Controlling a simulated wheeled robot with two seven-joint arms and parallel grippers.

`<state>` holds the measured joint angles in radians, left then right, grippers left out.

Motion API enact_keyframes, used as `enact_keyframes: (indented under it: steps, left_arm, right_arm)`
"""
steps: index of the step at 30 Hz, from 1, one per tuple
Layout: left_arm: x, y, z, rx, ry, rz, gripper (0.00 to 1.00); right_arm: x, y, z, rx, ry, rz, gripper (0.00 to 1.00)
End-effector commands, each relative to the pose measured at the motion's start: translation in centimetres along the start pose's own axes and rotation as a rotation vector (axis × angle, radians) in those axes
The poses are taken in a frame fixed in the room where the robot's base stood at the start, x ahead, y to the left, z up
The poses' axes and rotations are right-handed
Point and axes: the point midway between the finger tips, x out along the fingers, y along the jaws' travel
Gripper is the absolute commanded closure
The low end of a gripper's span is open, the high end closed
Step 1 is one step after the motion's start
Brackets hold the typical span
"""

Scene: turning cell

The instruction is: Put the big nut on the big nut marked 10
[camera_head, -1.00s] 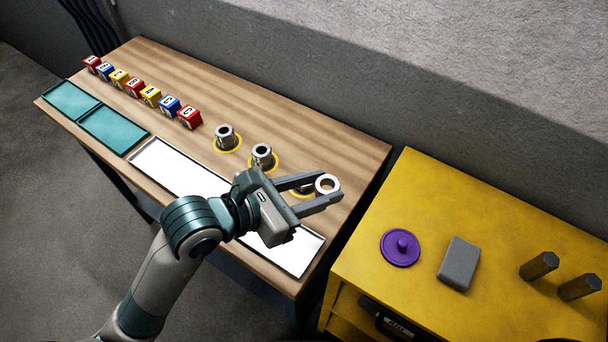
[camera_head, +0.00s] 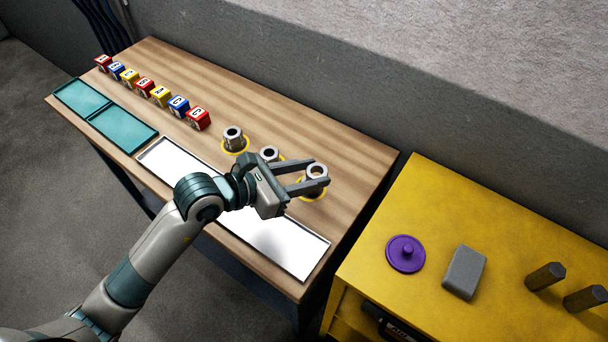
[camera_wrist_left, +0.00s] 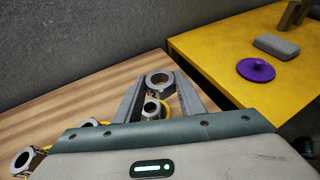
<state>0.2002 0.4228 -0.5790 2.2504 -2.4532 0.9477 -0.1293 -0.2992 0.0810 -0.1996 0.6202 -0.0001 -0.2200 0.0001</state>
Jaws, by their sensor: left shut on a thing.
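My left gripper (camera_head: 308,180) is shut on a grey ring-shaped big nut (camera_head: 317,171), held between the fingertips. The nut also shows in the left wrist view (camera_wrist_left: 160,80). It is over the rightmost yellow ring (camera_head: 312,192) on the table. In the wrist view another nut (camera_wrist_left: 153,108) shows between the fingers, partly hidden; I cannot tell whether the two touch. Two more grey nuts stand in yellow rings to the left, one at the far left (camera_head: 233,138) and one in the middle (camera_head: 269,153). No number 10 is readable. My right gripper is out of view.
A white tray (camera_head: 300,258) lies along the table's front edge, with teal trays (camera_head: 122,130) to its left. Several lettered blocks (camera_head: 161,96) stand in a row behind. A yellow cabinet (camera_head: 375,285) at right holds a purple lid (camera_head: 406,253) and a grey block (camera_head: 464,272).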

Motion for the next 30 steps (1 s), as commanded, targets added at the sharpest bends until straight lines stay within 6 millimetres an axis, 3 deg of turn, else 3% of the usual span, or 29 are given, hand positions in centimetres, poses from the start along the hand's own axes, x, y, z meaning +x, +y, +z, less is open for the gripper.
enact_keyframes:
  steps: [3, 8, 20, 30]
  left_arm:
    - [0.7, 1.9, -0.7, 0.001, 0.002, 0.002, 0.92]
    - [1.2, 3.1, -1.3, 0.001, -0.002, 0.002, 0.92]
    - [1.4, 3.1, -1.6, 0.0, -0.002, 0.0, 0.92]
    - [2.7, 3.2, -4.8, -0.001, 0.0, 0.001, 0.92]
  right_arm:
    - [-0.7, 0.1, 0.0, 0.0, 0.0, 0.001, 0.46]
    - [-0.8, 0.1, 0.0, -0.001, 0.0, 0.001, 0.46]
    - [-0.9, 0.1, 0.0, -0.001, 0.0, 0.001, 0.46]
    - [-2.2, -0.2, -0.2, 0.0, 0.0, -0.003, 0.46]
